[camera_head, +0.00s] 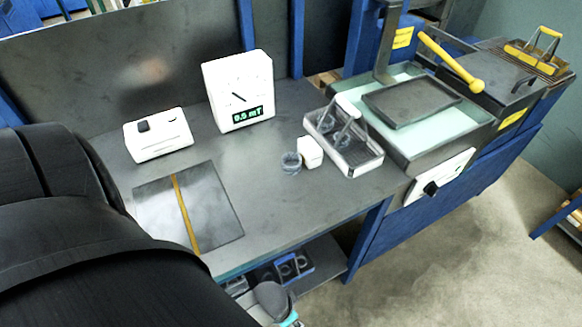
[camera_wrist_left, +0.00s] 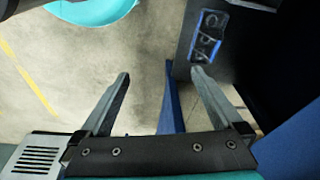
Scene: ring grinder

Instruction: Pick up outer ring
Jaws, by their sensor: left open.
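Grey rings lie in a small blue bin (camera_head: 288,267) on the shelf under the worktable, in the head view. The same bin shows at the upper right in the left wrist view (camera_wrist_left: 207,36), with ring shapes in its compartments. Another round grey ring-like part (camera_head: 291,162) sits on the worktable beside a small white block. Which one is the outer ring I cannot tell. My left gripper (camera_wrist_left: 160,78) is open and empty in the left wrist view, with its fingers spread wide and apart from the bin. In the head view a dark arm part of mine covers the lower left.
A wire-handled tray (camera_head: 345,140) with round parts stands at the table's right. A white gauge (camera_head: 238,90) and a white box (camera_head: 158,134) stand at the back. A dark plate (camera_head: 215,205) lies at the front left. A basin machine (camera_head: 412,125) adjoins on the right.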

